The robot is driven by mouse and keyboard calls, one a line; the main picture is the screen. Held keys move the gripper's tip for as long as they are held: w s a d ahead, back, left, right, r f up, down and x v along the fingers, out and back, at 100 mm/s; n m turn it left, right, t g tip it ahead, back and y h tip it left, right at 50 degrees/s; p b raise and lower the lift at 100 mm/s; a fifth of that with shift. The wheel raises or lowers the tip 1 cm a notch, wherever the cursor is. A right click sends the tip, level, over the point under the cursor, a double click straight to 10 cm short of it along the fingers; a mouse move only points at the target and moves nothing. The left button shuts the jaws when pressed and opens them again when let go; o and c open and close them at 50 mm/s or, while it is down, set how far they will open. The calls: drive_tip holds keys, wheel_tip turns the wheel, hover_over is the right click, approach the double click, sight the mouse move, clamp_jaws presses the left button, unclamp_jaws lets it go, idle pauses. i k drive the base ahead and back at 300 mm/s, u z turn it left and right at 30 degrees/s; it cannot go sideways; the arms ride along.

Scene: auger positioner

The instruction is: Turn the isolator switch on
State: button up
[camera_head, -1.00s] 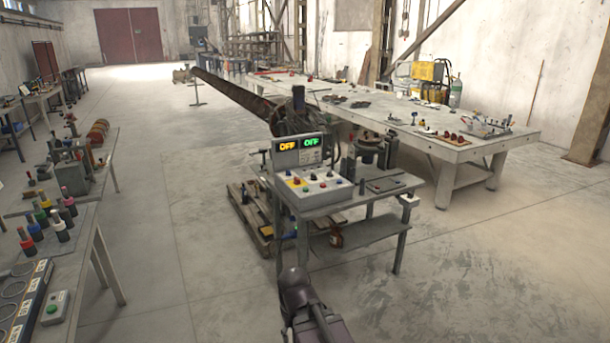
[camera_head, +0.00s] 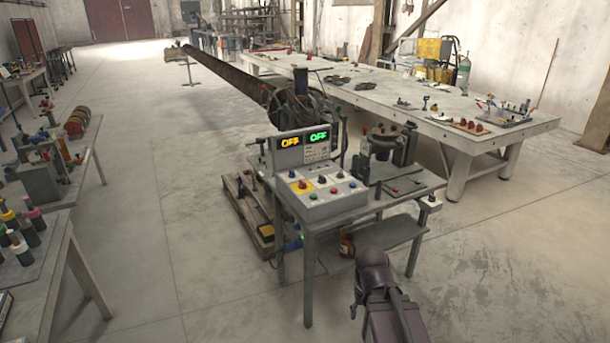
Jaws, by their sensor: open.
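The grey control box (camera_head: 322,193) stands on the front left of a small metal bench, with several coloured knobs and buttons on its sloped top. A red knob on a yellow plate (camera_head: 302,186) is on its left part. Its upright display (camera_head: 304,148) reads OFF in orange and OFF in green. I cannot tell which of these is the isolator switch. A dark part of my arm shows at the bottom, in front of the bench; my gripper's fingers are not visible.
The small bench (camera_head: 408,187) also carries a round-topped fixture (camera_head: 382,150). A wooden pallet (camera_head: 240,205) lies left of it. A long auger (camera_head: 225,75) runs back beside a large table (camera_head: 470,135). Side tables line the left. The floor in front is open.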

sight(302, 186)
drive_tip(key=u, duration=0.05)
drive_tip(key=i, duration=0.9)
drive_tip(key=u, duration=0.2)
